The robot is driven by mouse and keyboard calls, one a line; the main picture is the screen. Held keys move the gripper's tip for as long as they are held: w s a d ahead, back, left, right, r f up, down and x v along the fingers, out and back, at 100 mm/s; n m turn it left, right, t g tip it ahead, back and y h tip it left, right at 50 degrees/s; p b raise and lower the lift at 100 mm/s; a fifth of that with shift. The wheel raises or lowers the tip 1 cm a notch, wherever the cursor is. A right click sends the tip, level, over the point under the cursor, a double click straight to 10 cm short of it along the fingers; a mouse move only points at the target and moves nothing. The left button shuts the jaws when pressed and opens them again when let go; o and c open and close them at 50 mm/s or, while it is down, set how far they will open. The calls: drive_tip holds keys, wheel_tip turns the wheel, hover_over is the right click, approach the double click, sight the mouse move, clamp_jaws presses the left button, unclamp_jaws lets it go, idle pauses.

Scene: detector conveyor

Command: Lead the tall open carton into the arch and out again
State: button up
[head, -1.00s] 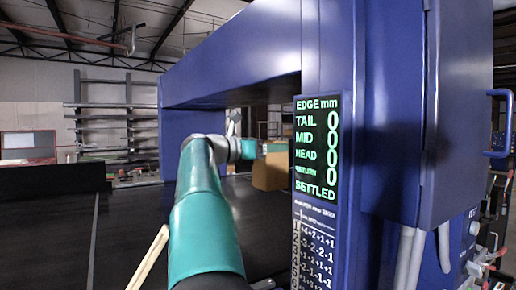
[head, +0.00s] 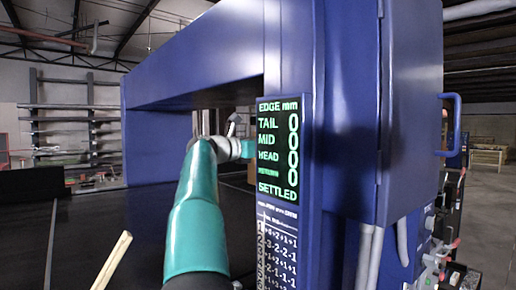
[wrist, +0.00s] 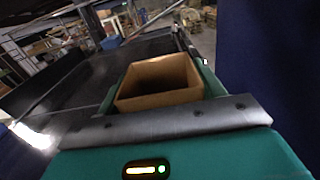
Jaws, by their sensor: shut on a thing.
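The carton (wrist: 160,99) is brown with an open top and looks empty in the wrist view. It sits between the teal fingers of my gripper (wrist: 148,55), which is shut on it. In the head view only a sliver of the carton (head: 251,174) shows, left of the near post; the post hides the rest. My gripper (head: 250,148) is mostly hidden there too. The blue arch (head: 195,65) spans the dark belt, and my arm reaches under its opening. The arch's display (head: 277,150) reads zeros for TAIL, MID and HEAD, with SETTLED below.
The black conveyor belt (head: 90,235) runs under the arch. A blue cabinet (head: 410,110) with a side handle is at the right. A pale stick (head: 112,260) stands in the left foreground. Racks (head: 65,120) stand far behind.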

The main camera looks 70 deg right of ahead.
drive_tip(key=v, duration=3.8)
drive_tip(key=shift+a, duration=0.4)
